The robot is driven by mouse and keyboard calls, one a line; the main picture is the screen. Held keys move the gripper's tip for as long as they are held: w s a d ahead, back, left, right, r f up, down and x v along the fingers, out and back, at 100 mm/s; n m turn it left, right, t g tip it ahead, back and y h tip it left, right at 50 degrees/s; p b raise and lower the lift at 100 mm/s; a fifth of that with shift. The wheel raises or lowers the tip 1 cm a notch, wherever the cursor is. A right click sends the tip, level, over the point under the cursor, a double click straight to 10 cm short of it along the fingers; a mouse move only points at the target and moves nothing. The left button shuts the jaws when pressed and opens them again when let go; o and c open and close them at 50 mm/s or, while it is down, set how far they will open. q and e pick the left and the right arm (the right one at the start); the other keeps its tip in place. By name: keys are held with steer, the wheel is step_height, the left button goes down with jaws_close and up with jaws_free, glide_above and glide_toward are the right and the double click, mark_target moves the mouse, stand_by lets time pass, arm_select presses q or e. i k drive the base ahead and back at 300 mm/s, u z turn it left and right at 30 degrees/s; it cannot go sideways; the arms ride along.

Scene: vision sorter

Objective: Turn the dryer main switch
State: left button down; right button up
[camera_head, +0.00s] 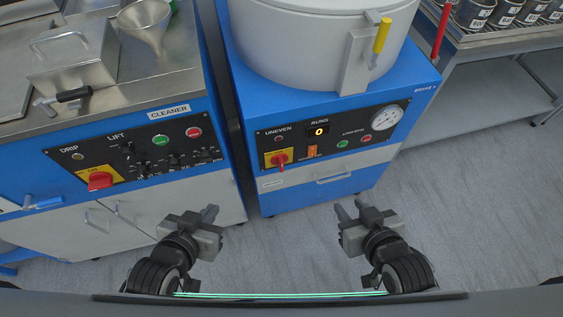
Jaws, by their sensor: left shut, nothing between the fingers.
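The dryer appears to be the blue machine (235,60) with a round white drum, in the middle. Its black front panel carries a red rotary switch (280,159) on a yellow plate, at the panel's left end. The switch's exact position is hard to read. A small display (319,131) under "RUNS" is lit and shows 0. My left gripper (203,214) is shut and empty, low in front of the gap between the machines, apart from the switch. My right gripper (351,209) is below and right of the switch, touching nothing; its finger gap is unclear.
The cleaner machine (185,90) at left has its own red switch (100,181) on yellow. The dryer has a gauge (386,118), a yellow-handled lever (382,36) and a drawer handle (334,179). A metal table (500,40) with cans stands at right. Floor before the dryer is clear.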

mark_target(279, 160)
steer(key=z, duration=1.35)
steer(key=k, duration=0.9)
steer(key=u, duration=1.65)
steer(key=i, duration=0.5)
steer(key=u, duration=0.05)
